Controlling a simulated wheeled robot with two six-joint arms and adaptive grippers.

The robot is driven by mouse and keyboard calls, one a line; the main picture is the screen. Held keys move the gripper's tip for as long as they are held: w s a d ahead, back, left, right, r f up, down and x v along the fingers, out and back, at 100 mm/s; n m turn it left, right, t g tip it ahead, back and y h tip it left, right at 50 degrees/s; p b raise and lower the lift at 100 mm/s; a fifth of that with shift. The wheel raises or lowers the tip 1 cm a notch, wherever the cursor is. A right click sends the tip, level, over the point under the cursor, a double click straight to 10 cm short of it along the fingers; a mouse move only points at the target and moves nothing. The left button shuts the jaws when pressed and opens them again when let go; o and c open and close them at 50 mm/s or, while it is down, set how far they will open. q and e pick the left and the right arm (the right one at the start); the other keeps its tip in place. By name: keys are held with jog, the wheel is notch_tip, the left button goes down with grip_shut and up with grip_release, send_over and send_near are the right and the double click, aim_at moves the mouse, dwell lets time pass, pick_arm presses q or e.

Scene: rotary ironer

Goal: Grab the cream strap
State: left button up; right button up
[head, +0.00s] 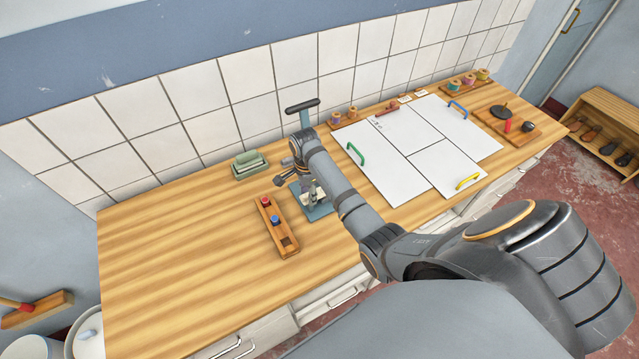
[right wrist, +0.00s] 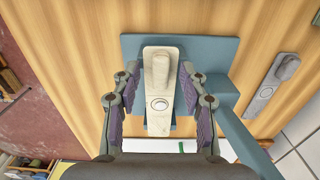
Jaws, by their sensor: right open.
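The cream strap (right wrist: 158,105) is a long pale piece with a raised bar and a round eyelet. In the right wrist view it lies over a blue-grey stand (right wrist: 134,48), between the fingers of my right gripper (right wrist: 161,76). The gripper is open, with one finger on each side and a small gap beside the strap. In the head view my right gripper (head: 296,160) is above the stand (head: 319,211), and the strap (head: 309,197) shows only as a small pale patch. My left gripper is not in view.
Green blocks (head: 249,165) sit towards the wall, and a white panel (head: 405,160) lies rightward. The left worktop is clear.

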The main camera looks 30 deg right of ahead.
jog(key=shift+f, duration=0.1)
grip_shut()
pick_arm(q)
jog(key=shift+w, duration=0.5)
pick_arm(e)
jog(key=shift+w, duration=0.1)
